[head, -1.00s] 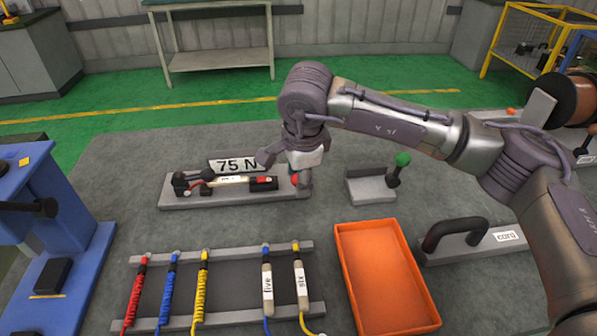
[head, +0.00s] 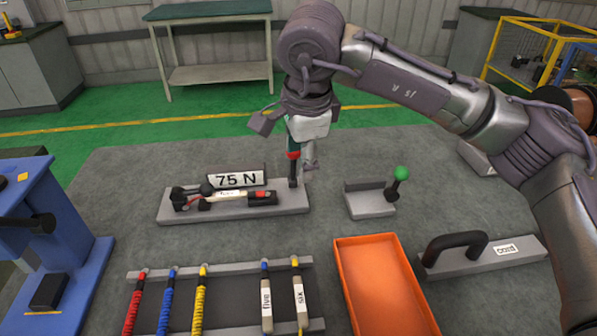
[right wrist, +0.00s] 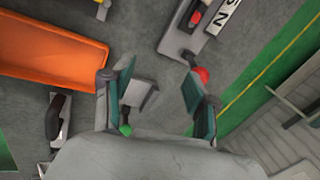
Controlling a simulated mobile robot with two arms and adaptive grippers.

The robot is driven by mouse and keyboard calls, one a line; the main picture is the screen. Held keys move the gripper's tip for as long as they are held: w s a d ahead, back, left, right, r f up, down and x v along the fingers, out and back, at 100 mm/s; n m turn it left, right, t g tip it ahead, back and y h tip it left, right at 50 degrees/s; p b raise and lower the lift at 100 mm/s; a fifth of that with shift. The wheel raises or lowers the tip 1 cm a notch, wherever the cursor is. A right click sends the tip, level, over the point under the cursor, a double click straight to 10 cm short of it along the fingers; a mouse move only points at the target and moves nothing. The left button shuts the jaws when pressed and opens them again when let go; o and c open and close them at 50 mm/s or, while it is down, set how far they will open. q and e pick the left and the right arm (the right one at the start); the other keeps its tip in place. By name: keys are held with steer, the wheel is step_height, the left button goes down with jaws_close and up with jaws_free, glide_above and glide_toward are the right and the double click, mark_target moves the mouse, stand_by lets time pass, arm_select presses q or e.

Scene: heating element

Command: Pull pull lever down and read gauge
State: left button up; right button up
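The lever (head: 293,172) with a red knob (head: 293,154) stands upright at the right end of a grey base (head: 235,208). The red knob also shows in the right wrist view (right wrist: 202,75), close to the tip of one finger. A sign reading "75 N" (head: 236,180) stands behind a black, white and red device on that base. My right gripper (head: 288,142) is at the knob's height, its fingers spread apart. In the right wrist view my right gripper (right wrist: 158,75) is open, with nothing clearly held between its green-padded fingers. Contact with the knob is unclear. My left gripper is out of view.
A green-knobbed lever (head: 401,173) on a small grey base stands to the right. An orange tray (head: 343,285), a black handle on a "cord" plate (head: 520,248) and a rack of coloured cords (head: 225,268) lie nearer. A blue stand (head: 75,235) is at left.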

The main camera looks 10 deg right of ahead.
steer(key=shift+s+r, duration=0.15)
steer(key=shift+r, duration=0.55)
steer(key=shift+r, duration=0.1)
